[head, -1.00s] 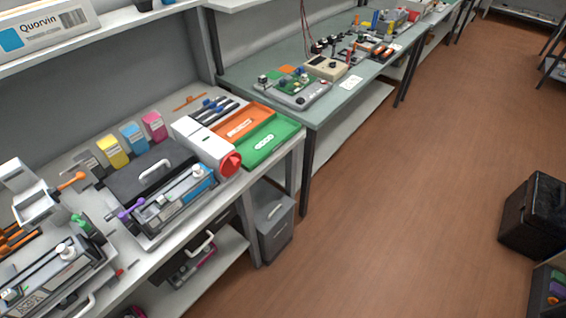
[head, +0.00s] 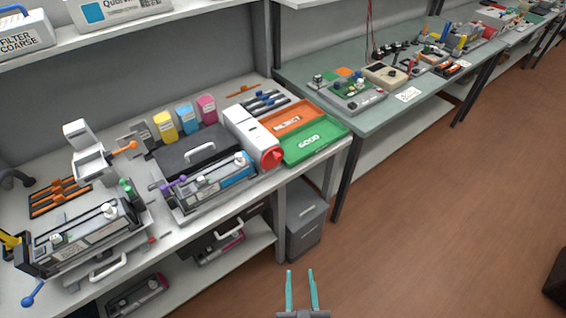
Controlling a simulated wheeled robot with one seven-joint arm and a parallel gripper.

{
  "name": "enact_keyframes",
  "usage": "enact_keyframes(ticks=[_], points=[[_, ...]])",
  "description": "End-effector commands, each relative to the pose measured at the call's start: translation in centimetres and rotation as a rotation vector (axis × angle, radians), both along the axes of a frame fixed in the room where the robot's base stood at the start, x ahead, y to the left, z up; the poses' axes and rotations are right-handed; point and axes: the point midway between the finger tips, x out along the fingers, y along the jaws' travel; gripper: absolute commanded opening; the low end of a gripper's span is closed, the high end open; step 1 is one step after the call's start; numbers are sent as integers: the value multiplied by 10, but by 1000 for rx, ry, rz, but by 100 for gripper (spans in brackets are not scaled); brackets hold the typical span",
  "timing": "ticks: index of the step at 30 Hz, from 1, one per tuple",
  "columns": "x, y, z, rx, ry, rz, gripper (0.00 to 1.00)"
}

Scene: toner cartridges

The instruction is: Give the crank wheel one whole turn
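My gripper (head: 301,276) shows at the bottom of the head view, over the floor in front of the benches. Its two teal fingers are apart, with nothing between them. A round red part (head: 271,158) sits on the front end of a white box-shaped device (head: 246,132) on the near bench; it may be the crank wheel, but its details are too small to tell. A blue-knobbed handle (head: 34,292) sticks out at the bench's front left; I cannot tell whether it belongs to a crank. My gripper is well apart from both.
Toner cartridges (head: 205,186) and (head: 85,237) rest in holders on the near bench (head: 330,152). A green GOOD tray (head: 313,140) and an orange REJECT tray (head: 288,118) lie beside the white device. A grey bin (head: 306,232) stands below.

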Motion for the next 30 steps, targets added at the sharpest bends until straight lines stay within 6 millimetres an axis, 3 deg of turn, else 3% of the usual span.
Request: enact_keyframes(ticks=[1, 8, 15, 22, 30], points=[[21, -4, 6, 1, -16, 16, 38], [98, -8, 39, -5, -71, 139, 38], [161, -7, 104, -42, -190, 309, 38], [186, -4, 154, -88, -289, 428, 38], [201, 3, 166, -102, -315, 459, 38]])
